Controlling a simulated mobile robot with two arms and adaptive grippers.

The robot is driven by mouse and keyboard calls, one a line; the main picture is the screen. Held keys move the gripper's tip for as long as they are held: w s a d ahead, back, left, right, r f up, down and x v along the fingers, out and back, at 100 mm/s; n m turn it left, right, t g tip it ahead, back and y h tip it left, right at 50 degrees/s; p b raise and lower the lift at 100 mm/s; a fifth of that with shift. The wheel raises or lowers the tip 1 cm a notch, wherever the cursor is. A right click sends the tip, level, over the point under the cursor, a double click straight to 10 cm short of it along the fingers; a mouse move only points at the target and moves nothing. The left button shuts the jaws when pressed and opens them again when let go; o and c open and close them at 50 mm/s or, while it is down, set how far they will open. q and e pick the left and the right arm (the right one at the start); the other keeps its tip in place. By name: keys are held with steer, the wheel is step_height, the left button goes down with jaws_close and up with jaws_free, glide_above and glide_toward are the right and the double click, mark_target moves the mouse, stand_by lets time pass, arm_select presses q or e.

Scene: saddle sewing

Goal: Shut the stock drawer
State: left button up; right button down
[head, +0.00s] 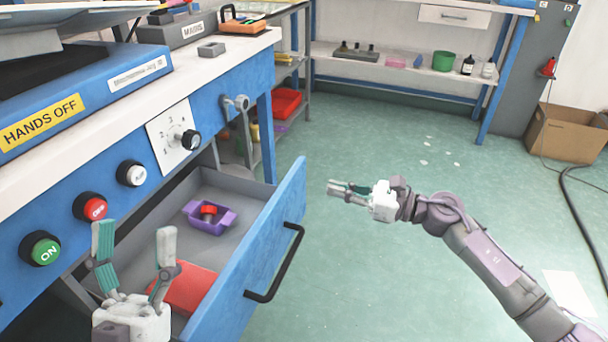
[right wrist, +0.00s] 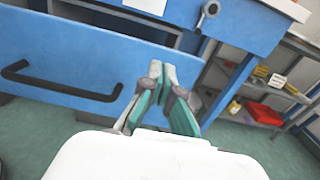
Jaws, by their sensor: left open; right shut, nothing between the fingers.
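The stock drawer (head: 262,247) stands pulled open from the blue bench, with a blue front and a black bar handle (head: 276,265). Inside it are a purple tray (head: 222,224) holding a small red and dark item, and a flat red thing (head: 188,288). My left gripper (head: 134,240) is open, fingers up, over the near end of the drawer in the head view. My right gripper (head: 335,187) is shut and empty, to the right of the drawer front and apart from it.
The bench panel carries a green ON button (head: 41,249), a red button (head: 90,207), a white button (head: 131,174) and a black knob (head: 188,140). A grey shelf with a red bin (head: 286,104) stands behind.

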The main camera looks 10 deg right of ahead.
mark_target(293, 178)
steer(key=p+x, duration=0.1)
steer(key=x, duration=0.5)
steer(key=shift+a+r+p, duration=0.15)
steer(key=shift+p, duration=0.15)
arm_select(q)
steer(key=w+f+g+y, duration=0.2)
steer(key=w+f+g, duration=0.3)
steer(key=f, duration=0.2)
steer(key=shift+w+d+g, duration=0.2)
steer(key=shift+w+g, duration=0.05)
steer(key=shift+g, duration=0.15)
arm_select(e)
steer(key=shift+w+a, duration=0.35)
steer(key=shift+a, duration=0.2)
arm_select(q)
steer(key=shift+r, duration=0.15)
arm_select(e)
steer(key=shift+w, duration=0.1)
